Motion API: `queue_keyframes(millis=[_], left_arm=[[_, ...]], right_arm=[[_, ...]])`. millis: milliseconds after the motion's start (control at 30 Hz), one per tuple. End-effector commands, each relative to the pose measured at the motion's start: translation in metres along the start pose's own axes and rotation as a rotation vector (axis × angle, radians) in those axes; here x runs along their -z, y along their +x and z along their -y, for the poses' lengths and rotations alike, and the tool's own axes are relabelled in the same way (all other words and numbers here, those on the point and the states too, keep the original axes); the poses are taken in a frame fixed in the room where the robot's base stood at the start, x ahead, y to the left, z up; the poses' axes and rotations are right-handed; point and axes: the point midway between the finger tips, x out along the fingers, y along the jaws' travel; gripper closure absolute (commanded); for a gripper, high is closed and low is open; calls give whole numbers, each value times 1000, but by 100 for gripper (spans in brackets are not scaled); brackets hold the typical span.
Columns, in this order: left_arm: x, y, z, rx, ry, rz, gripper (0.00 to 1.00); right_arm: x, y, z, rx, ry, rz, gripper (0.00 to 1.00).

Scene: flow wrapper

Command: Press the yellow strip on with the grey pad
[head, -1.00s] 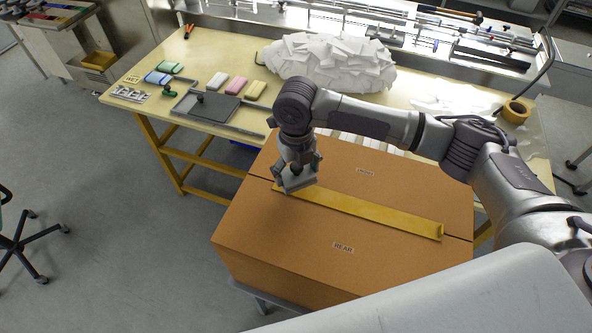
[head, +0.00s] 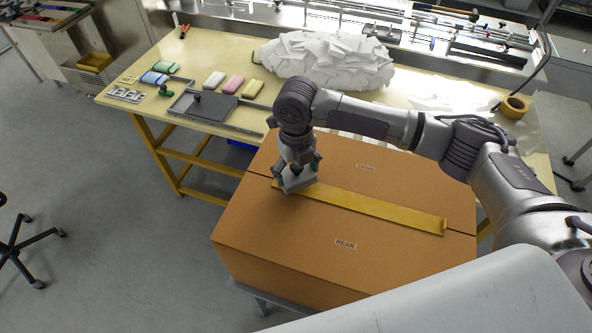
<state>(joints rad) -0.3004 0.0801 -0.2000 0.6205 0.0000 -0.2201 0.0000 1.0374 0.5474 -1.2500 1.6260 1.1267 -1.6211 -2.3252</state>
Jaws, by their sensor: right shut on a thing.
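The yellow strip (head: 375,209) lies along the seam on top of a large brown cardboard box (head: 300,235). Its right end (head: 443,226) looks slightly raised or curled near the box's right edge. My right gripper (head: 296,169) is shut on the grey pad (head: 297,184). The pad is at the strip's left end and covers it from view. It appears to touch the strip, though its underside is hidden. My left gripper is not in view.
Behind the box, a yellow-framed table (head: 140,106) holds a white heap (head: 328,62), a dark tray (head: 205,108), several coloured blocks and a tape roll (head: 515,107). A chair (head: 25,250) stands at far left. The floor left of the box is clear.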

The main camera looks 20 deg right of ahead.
Motion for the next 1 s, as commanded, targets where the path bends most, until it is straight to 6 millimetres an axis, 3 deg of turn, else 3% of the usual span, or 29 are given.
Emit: queue_keyframes(millis=[567,700,1000], left_arm=[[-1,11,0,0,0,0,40],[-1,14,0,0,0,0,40],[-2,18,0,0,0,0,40]], right_arm=[[-2,10,4,0,-3,1,45],[-2,24,5,-1,-2,-2,45],[-3,23,8,0,-5,-1,45]])
